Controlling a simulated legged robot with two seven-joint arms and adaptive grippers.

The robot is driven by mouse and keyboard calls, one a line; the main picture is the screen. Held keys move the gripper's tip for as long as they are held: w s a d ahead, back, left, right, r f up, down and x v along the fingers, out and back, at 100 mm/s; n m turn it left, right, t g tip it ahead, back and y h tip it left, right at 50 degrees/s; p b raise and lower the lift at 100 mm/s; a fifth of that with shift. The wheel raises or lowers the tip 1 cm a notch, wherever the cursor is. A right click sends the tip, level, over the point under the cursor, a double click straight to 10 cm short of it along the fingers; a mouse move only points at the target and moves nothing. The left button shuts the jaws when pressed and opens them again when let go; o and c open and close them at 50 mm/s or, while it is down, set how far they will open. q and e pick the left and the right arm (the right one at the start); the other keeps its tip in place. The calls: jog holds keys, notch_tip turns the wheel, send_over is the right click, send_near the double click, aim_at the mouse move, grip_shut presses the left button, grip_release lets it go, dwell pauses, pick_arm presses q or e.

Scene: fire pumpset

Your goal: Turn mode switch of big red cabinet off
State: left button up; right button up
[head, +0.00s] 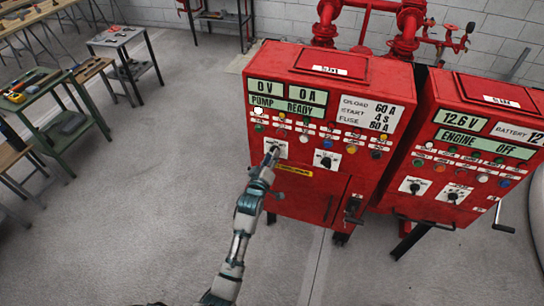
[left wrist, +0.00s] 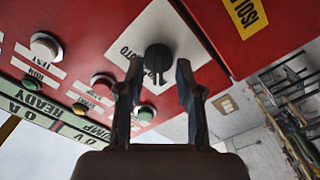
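The red cabinet (head: 350,82) with the "PUMP READY" display stands at centre in the head view. Its mode switch is a black rotary knob (left wrist: 158,57) on a white square plate (left wrist: 138,36), seen closely in the left wrist view. In the head view my left gripper (head: 272,156) is at this switch's plate (head: 281,146) and partly covers it. In the left wrist view the fingers of my left gripper (left wrist: 157,74) are apart, one on each side of the knob, with gaps showing. My right gripper is not in view.
A second red cabinet (head: 470,120) reading "ENGINE OFF" stands to the right. A second rotary switch (head: 326,158) and several buttons are near on the same panel. Red pipes (head: 405,35) rise behind. Tool tables (head: 45,110) stand left; the floor between is clear.

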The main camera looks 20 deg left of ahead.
pick_arm(q)
jog(key=shift+w+a, duration=0.1)
jog(key=shift+w, duration=0.05)
jog(key=shift+c, duration=0.2)
jog(key=shift+d, duration=0.2)
grip_shut()
jog(key=shift+m+p, duration=2.5)
jog(key=shift+m, duration=1.8)
